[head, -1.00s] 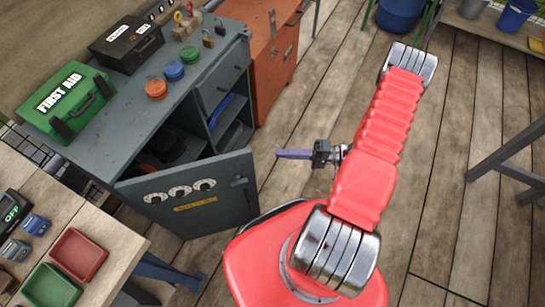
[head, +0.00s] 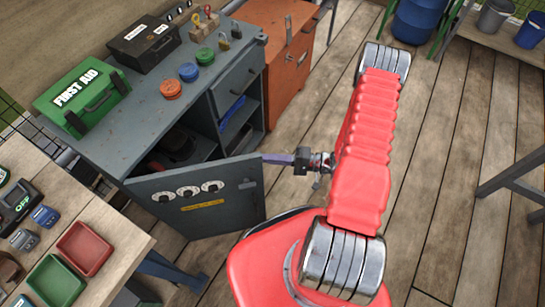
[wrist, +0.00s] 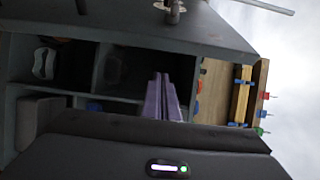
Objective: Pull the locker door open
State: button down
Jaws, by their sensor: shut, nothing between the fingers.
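The locker door (head: 210,205) is grey with three dials and a yellow label. It stands partly open, swung out from the grey locker (head: 185,103), with dark shelves showing behind it. My gripper (head: 265,157) is shut and empty, its purple fingers pointing left at the door's upper right corner. I cannot tell whether the fingertips touch the door or reach just behind its edge. In the wrist view, the shut fingers (wrist: 161,98) point toward the locker's open compartments (wrist: 115,70).
On the locker top sit a green first aid box (head: 82,100), a black box (head: 145,40) and coloured discs (head: 188,72). An orange cabinet (head: 283,50) stands beside it. A wooden table with trays (head: 85,247) is at lower left.

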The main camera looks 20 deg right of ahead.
jog(key=s, duration=0.3)
jog(key=shift+s+a, duration=0.25)
jog(key=shift+s, duration=0.05)
jog(key=shift+s, duration=0.1)
